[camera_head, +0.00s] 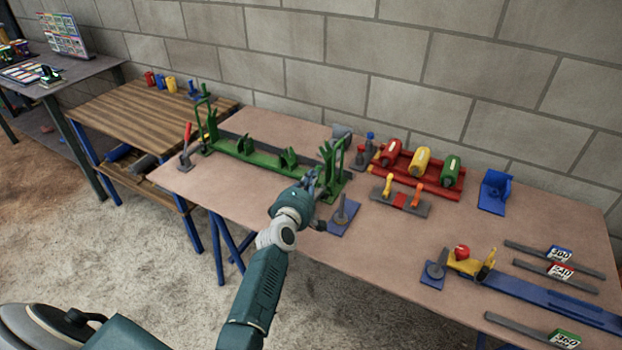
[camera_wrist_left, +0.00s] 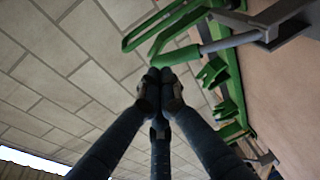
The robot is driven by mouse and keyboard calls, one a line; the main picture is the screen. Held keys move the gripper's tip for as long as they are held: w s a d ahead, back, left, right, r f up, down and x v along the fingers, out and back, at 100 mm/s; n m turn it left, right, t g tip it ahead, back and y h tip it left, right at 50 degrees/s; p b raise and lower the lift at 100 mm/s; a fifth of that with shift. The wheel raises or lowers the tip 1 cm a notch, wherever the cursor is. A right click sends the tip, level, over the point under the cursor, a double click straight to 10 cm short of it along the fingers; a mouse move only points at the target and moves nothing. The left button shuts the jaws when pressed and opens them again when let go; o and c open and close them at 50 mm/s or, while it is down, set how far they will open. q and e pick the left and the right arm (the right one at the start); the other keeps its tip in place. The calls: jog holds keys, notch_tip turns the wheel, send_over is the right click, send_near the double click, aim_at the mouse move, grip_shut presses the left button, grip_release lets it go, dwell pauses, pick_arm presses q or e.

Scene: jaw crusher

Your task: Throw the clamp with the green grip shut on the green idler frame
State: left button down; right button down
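The green idler frame (camera_head: 262,158) lies along the left part of the table, with upright green brackets at its ends. In the left wrist view the frame (camera_wrist_left: 234,85) runs down the right side. The clamp's green grip (camera_wrist_left: 176,57) sits on a grey lever (camera_wrist_left: 232,42) that reaches in from the upper right. My left gripper (camera_head: 313,180) is at the frame's near right end. In the left wrist view its fingers (camera_wrist_left: 160,82) are together at the tip of the green grip, apparently touching it. The head view hides most of this clamp. My right gripper is not in view.
A clamp with a red grip (camera_head: 187,135) stands at the frame's left end. A blue plate with a post (camera_head: 344,216) lies close to my left gripper. A red rack (camera_head: 437,176) with coloured rollers stands at the back. The table's front middle is clear.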

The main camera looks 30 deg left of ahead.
pick_arm(q)
jog(key=shift+w, duration=0.75)
jog(key=shift+d, duration=0.1)
